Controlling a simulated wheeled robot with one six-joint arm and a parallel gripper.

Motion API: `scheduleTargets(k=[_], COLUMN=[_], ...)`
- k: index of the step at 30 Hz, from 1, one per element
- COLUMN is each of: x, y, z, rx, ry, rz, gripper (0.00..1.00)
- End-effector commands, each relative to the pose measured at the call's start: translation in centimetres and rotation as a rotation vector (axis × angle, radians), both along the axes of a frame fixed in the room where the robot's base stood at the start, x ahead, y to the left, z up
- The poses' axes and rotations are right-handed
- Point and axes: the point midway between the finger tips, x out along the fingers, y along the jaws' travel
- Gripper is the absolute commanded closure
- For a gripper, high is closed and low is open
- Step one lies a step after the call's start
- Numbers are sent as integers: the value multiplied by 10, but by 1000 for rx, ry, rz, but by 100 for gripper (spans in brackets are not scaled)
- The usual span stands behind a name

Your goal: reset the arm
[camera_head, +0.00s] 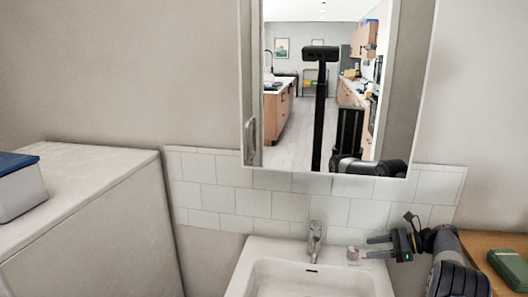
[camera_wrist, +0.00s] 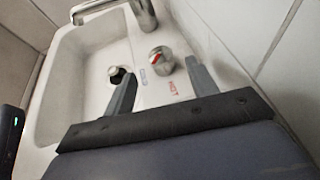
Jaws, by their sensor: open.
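My gripper (camera_head: 378,246) is at the right end of the white sink (camera_head: 254,290) in the head view, with its fingers pointing left. Its two fingers are apart and nothing is between them in the head view. In the wrist view my gripper (camera_wrist: 163,83) is open over the sink's back right rim. A round metal tap knob (camera_wrist: 161,61) with a red mark shows beyond and between the fingertips. I cannot tell whether a finger touches it. The knob also shows in the head view (camera_head: 352,254), just left of the fingers.
The faucet (camera_head: 316,240) stands at the sink's back. A mirror (camera_head: 300,120) hangs above, reflecting a kitchen and me. A white-tiled wall (camera_head: 290,206) is close behind. A green case (camera_head: 510,268) lies on a wooden surface at right. A blue-lidded box (camera_head: 20,190) sits on a white cabinet (camera_head: 90,230).

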Motion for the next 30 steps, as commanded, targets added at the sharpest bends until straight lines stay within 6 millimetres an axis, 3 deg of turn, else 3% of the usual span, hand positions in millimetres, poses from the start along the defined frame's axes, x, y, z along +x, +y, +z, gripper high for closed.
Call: scheduleTargets(k=[11,30], x=[24,23], y=[67,64], z=[-28,-27], rx=[1,-1], ry=[2,0], rz=[1,-301], gripper=[45,45])
